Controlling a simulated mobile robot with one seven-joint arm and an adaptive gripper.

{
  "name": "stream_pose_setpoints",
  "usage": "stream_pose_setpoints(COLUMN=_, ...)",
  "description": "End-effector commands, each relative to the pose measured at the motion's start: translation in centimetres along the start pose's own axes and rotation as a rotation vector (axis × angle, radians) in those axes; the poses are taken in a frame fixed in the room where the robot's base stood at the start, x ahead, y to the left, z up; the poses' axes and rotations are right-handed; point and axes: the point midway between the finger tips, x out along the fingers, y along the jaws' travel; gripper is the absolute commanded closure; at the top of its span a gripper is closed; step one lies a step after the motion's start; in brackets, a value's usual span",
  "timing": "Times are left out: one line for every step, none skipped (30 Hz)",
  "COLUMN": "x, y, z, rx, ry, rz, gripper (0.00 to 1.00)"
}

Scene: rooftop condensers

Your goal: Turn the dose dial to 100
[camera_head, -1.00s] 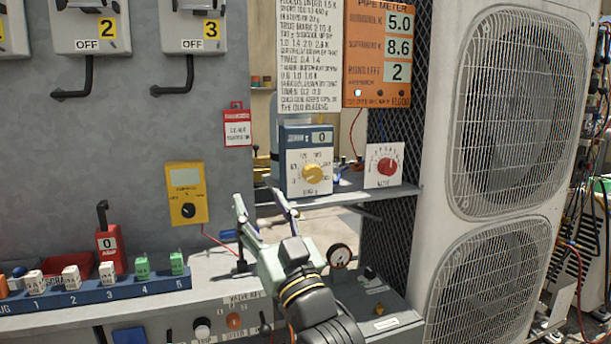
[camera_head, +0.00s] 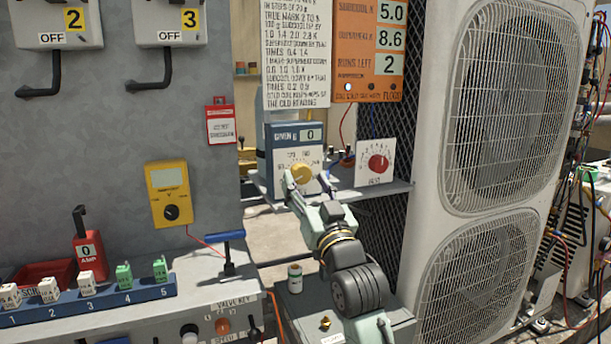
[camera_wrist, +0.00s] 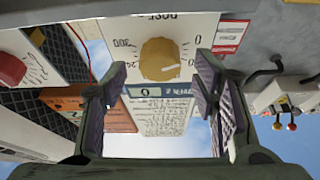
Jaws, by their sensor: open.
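The dose dial is a yellow knob (camera_head: 302,174) on the white face of a blue box (camera_head: 284,137) whose display reads 0. My gripper (camera_head: 306,190) is in front of the lower part of the dial and hides part of the scale. In the wrist view, upside down, the dial (camera_wrist: 160,60) lies beyond and between the two open fingers of my gripper (camera_wrist: 160,98). The marks 300 and 0 show on the scale there. The fingers appear apart from the knob; the exact depth gap is hard to tell.
A white box with a red knob (camera_head: 378,163) stands just right on the same shelf (camera_head: 375,194). A yellow meter (camera_head: 169,194) hangs on the left wall. An orange panel (camera_head: 368,50) reads 5.0, 8.6 and 2. A large condenser (camera_head: 500,110) stands to the right.

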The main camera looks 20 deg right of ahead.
Motion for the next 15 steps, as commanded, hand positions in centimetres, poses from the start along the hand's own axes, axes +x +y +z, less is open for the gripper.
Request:
stream_pose_setpoints(x=0.55, y=-0.06, z=-0.07, rx=0.0, ry=-0.001, rz=-0.001, gripper=0.46)
stream_pose_setpoints(x=0.74, y=-0.07, z=-0.08, rx=-0.001, ry=-0.001, rz=-0.001, gripper=0.46)
stream_pose_setpoints(x=0.93, y=-0.06, z=-0.07, rx=-0.001, ry=0.0, rz=-0.001, gripper=0.46)
stream_pose_setpoints(x=1.03, y=-0.05, z=-0.06, rx=-0.001, ry=0.001, rz=0.0, gripper=0.46)
stream_pose_setpoints(x=1.1, y=-0.03, z=-0.03, rx=-0.001, ry=0.001, rz=0.0, gripper=0.46)
stream_pose_setpoints(x=1.16, y=-0.02, z=0.0, rx=-0.001, ry=0.001, rz=0.0, gripper=0.46)
stream_pose_setpoints(x=1.18, y=-0.01, z=0.01, rx=-0.001, ry=0.001, rz=0.0, gripper=0.46)
stream_pose_setpoints(x=1.18, y=-0.01, z=0.02, rx=-0.001, ry=0.001, rz=0.0, gripper=0.46)
stream_pose_setpoints(x=1.17, y=-0.01, z=0.03, rx=-0.001, ry=0.001, rz=0.0, gripper=0.46)
stream_pose_setpoints(x=1.16, y=-0.01, z=0.04, rx=-0.001, ry=0.001, rz=0.0, gripper=0.46)
stream_pose_setpoints(x=1.16, y=-0.01, z=0.03, rx=-0.001, ry=0.001, rz=0.0, gripper=0.46)
stream_pose_setpoints(x=1.15, y=-0.01, z=0.03, rx=-0.001, ry=0.001, rz=0.0, gripper=0.46)
stream_pose_setpoints(x=1.15, y=-0.01, z=0.03, rx=-0.001, ry=0.001, rz=0.0, gripper=0.46)
stream_pose_setpoints(x=1.15, y=-0.02, z=0.03, rx=-0.001, ry=0.001, rz=0.0, gripper=0.48)
stream_pose_setpoints(x=1.14, y=-0.01, z=0.03, rx=-0.001, ry=0.001, rz=0.0, gripper=0.51)
